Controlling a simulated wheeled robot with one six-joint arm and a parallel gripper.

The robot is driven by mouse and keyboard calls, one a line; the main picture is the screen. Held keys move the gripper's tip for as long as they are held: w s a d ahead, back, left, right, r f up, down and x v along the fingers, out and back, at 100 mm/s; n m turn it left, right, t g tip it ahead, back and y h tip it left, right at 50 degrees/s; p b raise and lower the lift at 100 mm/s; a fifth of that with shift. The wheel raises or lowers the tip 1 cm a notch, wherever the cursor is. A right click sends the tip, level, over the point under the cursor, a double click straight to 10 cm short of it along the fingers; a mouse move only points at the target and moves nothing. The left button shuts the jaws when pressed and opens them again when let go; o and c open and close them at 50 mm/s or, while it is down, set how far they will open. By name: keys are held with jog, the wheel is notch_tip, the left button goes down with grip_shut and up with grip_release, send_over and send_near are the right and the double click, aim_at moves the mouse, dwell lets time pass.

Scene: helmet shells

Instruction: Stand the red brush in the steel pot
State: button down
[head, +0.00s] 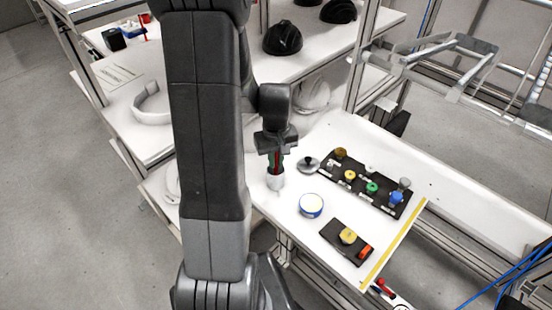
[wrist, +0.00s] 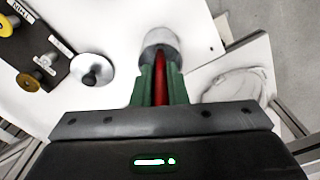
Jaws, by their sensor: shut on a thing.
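My gripper (head: 276,160) points down at the white table. Its green fingers are shut on the red brush (wrist: 159,80), which shows as a red strip between them. The brush also shows as a thin red line in the head view (head: 276,158). The steel pot (head: 276,183) stands on the table directly below the fingers; its grey rounded wall shows past the fingertips in the wrist view (wrist: 160,38). The brush's lower end meets the pot's outline in the pictures. The fingers hide the pot's mouth, so I cannot tell how deep the brush reaches.
A grey lid with a dark knob (head: 308,164) lies right of the pot. A black rack with coloured knobs (head: 365,184), a blue-rimmed tin (head: 311,205) and a black tray (head: 336,246) stand further right. Helmet shells sit on shelves behind (head: 283,38).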

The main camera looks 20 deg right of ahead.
jog(key=shift+f, duration=0.25)
jog(key=c, duration=1.5)
grip_release()
jog(key=shift+r, duration=0.1)
jog(key=shift+o, duration=0.2)
notch_tip(320, 180, up, 12)
jog(key=shift+r, duration=0.2)
